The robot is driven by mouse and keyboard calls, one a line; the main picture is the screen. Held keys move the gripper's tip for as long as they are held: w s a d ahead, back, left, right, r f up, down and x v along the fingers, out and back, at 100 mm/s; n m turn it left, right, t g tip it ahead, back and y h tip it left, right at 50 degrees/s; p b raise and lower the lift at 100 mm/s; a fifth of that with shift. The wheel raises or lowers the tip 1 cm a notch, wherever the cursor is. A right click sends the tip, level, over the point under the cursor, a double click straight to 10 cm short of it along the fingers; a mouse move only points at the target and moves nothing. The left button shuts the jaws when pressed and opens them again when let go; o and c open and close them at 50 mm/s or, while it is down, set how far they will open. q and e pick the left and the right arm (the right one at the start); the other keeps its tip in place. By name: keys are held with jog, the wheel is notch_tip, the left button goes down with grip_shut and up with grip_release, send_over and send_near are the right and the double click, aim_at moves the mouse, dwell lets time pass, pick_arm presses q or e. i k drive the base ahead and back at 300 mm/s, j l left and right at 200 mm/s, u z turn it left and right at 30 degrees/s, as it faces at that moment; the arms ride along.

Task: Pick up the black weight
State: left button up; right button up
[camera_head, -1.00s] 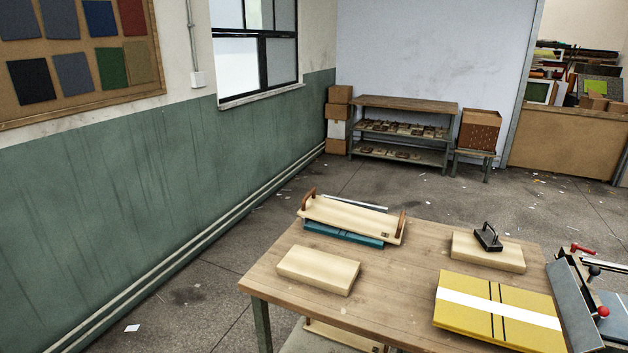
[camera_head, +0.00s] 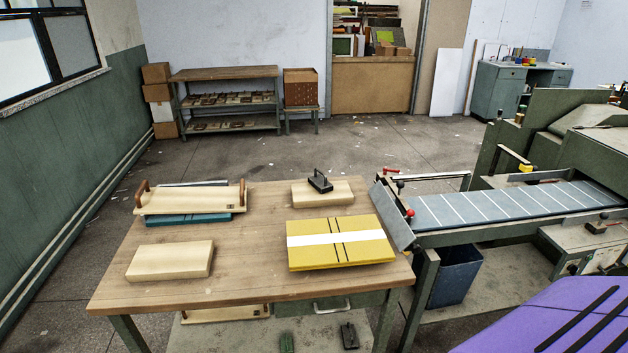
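A black weight (camera_head: 320,183) with an upright handle sits on a pale wooden block (camera_head: 341,193) at the back right of the wooden table (camera_head: 230,280). The weight stands upright near the left part of the block. Neither of my grippers shows in the head view. Another small dark object (camera_head: 349,337) with a handle-like top lies low in front of the table; I cannot tell whether it is a weight too.
A yellow board stack with a white band (camera_head: 340,241), another pale block (camera_head: 170,260) and a handled board (camera_head: 190,201) lie on the table. A conveyor (camera_head: 510,205) adjoins its right side. A purple surface (camera_head: 560,320) fills the lower right. Bare tabletop runs between the stacks.

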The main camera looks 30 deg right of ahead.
aim_at(320, 183)
jog(key=l+z, duration=0.15)
jog(key=z, duration=1.35)
